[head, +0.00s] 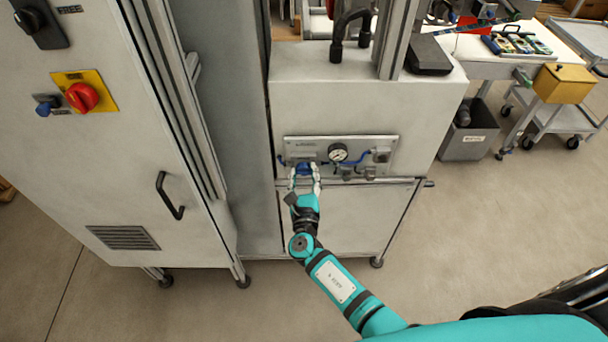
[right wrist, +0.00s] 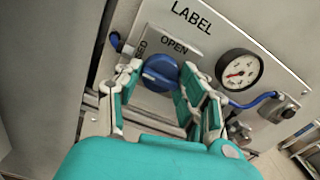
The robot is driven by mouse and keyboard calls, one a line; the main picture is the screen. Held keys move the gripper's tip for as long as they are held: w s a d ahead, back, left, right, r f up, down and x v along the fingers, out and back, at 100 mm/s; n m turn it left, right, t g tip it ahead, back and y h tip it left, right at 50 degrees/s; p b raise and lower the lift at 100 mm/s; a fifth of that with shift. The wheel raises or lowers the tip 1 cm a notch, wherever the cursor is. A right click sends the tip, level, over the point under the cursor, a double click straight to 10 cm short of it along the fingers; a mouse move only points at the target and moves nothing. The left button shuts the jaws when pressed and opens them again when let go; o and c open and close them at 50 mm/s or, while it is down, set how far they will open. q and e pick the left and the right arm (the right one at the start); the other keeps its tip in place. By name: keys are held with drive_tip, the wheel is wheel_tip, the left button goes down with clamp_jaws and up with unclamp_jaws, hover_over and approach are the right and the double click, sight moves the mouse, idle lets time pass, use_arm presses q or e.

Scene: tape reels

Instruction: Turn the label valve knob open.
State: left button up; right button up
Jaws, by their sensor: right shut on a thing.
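The blue label valve knob (right wrist: 160,72) sits on a grey panel (right wrist: 225,35) marked LABEL. An OPEN mark (right wrist: 174,47) is above the knob, and a partly hidden mark ending in "SED" is to its left. In the head view the knob (head: 304,168) is at the panel's left part. My right gripper (head: 304,176) reaches up to it from below. In the right wrist view its fingers (right wrist: 161,78) are on both sides of the knob, shut on it. The knob's exact pointing direction is hard to tell. My left gripper is out of view.
A round pressure gauge (right wrist: 240,70) and blue tubing (right wrist: 252,102) are right of the knob. A tall cabinet (head: 130,140) with a red switch (head: 82,97) stands close on the left. A yellow box (head: 563,84) and grey bin (head: 468,132) are at right. Floor in front is clear.

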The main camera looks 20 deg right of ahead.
drive_tip(key=shift+f+m+b, duration=0.25)
drive_tip(key=shift+m+b, duration=1.55)
drive_tip(key=shift+b, duration=0.05)
drive_tip(key=m+b, duration=0.4)
drive_tip(key=m, duration=0.1)
drive_tip(key=shift+b, duration=0.4)
drive_tip(key=m+b, duration=0.3)
drive_tip(key=m, duration=0.2)
drive_tip(key=shift+a+b, duration=0.1)
drive_tip(key=shift+b, duration=0.3)
drive_tip(key=shift+r+m+b, duration=0.2)
drive_tip(key=shift+m+b, duration=1.3)
drive_tip(key=shift+m, duration=0.7)
drive_tip(key=o, duration=1.2)
